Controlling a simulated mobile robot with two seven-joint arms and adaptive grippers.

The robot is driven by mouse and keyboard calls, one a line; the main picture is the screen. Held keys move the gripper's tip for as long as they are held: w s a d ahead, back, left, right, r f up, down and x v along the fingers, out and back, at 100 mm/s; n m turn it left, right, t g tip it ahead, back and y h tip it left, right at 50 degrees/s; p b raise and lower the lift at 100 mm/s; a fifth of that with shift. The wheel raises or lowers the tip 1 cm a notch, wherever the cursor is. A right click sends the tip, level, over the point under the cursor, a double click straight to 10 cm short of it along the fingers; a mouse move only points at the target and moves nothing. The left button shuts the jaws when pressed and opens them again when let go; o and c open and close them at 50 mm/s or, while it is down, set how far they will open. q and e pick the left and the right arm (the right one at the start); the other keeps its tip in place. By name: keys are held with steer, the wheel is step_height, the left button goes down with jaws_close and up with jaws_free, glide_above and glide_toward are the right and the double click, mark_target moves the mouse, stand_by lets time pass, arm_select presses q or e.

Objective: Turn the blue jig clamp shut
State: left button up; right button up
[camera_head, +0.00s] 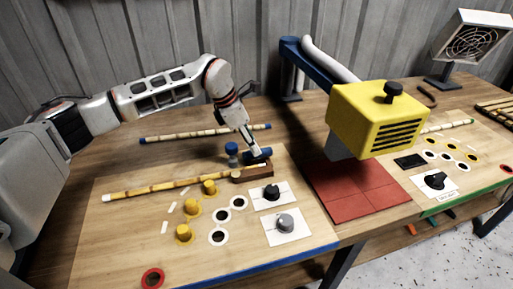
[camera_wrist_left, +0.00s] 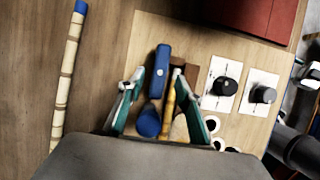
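The blue jig clamp has a blue bar (camera_head: 260,156) over a brown block (camera_head: 252,175), with a round blue knob (camera_head: 232,148) beside it. In the left wrist view the bar (camera_wrist_left: 160,70) and the knob (camera_wrist_left: 148,123) lie between my fingers. A rattan pole (camera_head: 165,187) runs up to the brown block; it shows in the left wrist view (camera_wrist_left: 170,105) too. My left gripper (camera_head: 253,150) points down at the bar. In the left wrist view its fingers (camera_wrist_left: 159,88) are apart, with space on both sides of the bar. My right gripper is out of view.
Two dial plates (camera_head: 285,226) and yellow pegs (camera_head: 184,233) sit on the board in front of the clamp. A second rattan pole (camera_head: 200,133) with blue ends lies behind. A yellow box (camera_head: 370,120) hangs over a red mat (camera_head: 365,200) at the right.

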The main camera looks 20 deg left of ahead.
arm_select(q)
steer(key=shift+x, duration=1.15)
steer(key=shift+w+d+f, duration=0.15)
steer(key=shift+f, duration=0.35)
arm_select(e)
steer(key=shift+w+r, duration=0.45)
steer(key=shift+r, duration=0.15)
arm_select(q)
jaws_close()
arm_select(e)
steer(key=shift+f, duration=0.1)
